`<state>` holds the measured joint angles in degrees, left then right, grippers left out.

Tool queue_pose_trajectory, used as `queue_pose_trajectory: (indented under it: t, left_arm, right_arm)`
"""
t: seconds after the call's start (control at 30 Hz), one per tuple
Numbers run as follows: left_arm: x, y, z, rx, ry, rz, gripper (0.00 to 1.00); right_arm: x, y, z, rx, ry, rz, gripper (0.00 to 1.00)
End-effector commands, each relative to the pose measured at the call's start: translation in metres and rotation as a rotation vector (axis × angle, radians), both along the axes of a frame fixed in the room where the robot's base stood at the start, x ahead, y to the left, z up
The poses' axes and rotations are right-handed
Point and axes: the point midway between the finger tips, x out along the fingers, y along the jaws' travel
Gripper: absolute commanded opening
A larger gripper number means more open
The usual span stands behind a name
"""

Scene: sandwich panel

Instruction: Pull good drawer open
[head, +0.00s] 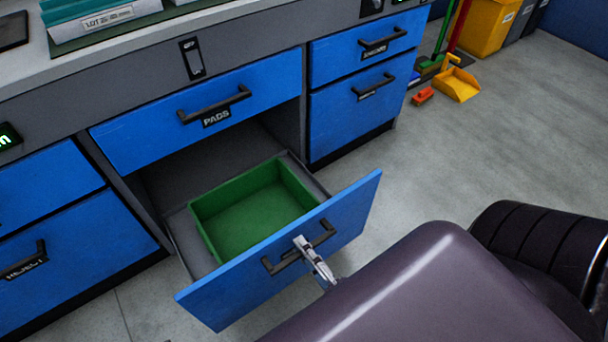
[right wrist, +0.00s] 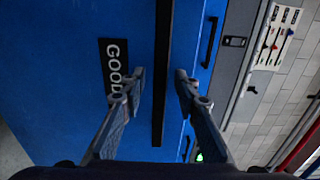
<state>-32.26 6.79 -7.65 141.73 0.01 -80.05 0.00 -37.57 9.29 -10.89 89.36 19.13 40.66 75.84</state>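The good drawer (head: 350,213), with a blue front, stands pulled well out below the drawer labelled PADS. Its dark bar handle (head: 323,238) is on the front. My right gripper (head: 304,245) is at the middle of this handle. In the right wrist view its two fingers (right wrist: 160,80) stand apart, one on each side of the handle bar (right wrist: 162,60), with small gaps visible. The GOOD label (right wrist: 113,65) is beside the left finger in that view. A green bin (head: 225,195) lies inside the drawer and looks empty. My left gripper is not in view.
The PADS drawer (head: 160,125), the REJECT drawer (head: 80,225) and the right-hand drawers (head: 345,115) are shut. The grey floor to the right is clear near the drawer. A yellow dustpan (head: 458,85) and brushes stand farther back.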

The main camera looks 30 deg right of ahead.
Motion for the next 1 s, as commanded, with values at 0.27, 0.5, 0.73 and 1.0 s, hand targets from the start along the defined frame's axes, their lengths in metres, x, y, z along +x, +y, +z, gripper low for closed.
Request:
queue_pose_trajectory:
  t: [0.27, 0.5, 0.73, 1.0]
  left_arm:
    - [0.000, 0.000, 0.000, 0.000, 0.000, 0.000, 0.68]
    - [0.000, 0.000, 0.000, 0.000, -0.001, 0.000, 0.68]
    - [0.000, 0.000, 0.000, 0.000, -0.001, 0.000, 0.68]
    - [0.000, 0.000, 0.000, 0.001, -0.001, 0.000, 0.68]
  right_arm:
    - [-0.043, -0.001, -0.002, -0.001, 0.007, 0.003, 0.29]
    - [-0.092, -0.003, -0.002, -0.001, 0.006, 0.001, 0.29]
    - [-0.117, -0.004, -0.001, -0.001, 0.003, 0.000, 0.29]
    - [-0.120, -0.004, 0.000, -0.001, 0.001, 0.000, 0.29]
